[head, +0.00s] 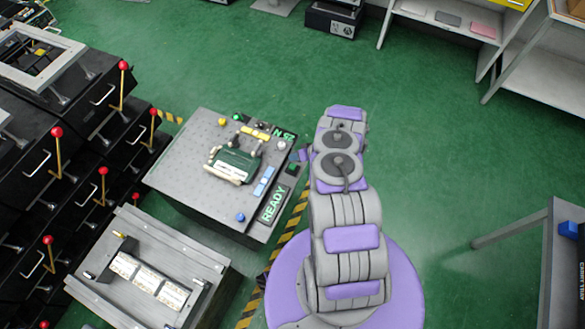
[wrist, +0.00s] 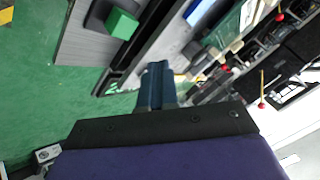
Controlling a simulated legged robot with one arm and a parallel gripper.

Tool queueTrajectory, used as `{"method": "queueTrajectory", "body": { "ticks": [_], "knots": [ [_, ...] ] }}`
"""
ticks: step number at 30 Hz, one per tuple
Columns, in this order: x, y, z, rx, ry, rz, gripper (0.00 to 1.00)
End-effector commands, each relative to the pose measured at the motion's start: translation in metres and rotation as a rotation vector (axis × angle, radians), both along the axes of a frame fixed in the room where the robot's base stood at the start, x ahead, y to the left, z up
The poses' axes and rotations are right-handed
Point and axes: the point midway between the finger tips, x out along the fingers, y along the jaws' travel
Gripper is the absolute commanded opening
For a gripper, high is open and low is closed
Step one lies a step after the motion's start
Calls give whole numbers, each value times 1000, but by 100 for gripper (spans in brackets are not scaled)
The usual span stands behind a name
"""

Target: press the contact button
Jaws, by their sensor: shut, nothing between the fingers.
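A grey test station (head: 195,165) stands left of my arm, with a lit "READY" sign (head: 272,204) on its near right edge. A small green block, which may be the contact button (head: 292,168), sits on a dark mount at the station's right edge. A green block on a grey surface (wrist: 122,24) also shows at the top of the wrist view; I cannot tell if it is the same one. My gripper (wrist: 157,84) shows its dark blue fingers closed together and empty. In the head view its tip (head: 303,155) is small, close beside the green block; contact cannot be told.
A green board in a holder (head: 234,165) lies on the station, among small yellow, blue and white parts. A grey fixture (head: 150,268) stands nearer. Black drawer cabinets with red-knobbed levers (head: 57,132) line the left. Green floor (head: 420,150) is open to the right.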

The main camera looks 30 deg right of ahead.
Motion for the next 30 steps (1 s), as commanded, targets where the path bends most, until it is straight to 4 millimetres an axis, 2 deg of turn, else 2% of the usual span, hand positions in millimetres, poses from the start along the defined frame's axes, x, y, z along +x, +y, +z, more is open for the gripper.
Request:
{"method": "queueTrajectory", "body": {
  "ticks": [1, 3, 9, 30],
  "knots": [
    [-1, 1, -12, 1, 2, 2, 0],
    [-2, 2, -22, 2, 3, 2, 0],
    [-2, 1, -40, 2, 3, 1, 0],
    [-1, 1, -42, 2, 2, 1, 0]
  ]
}}
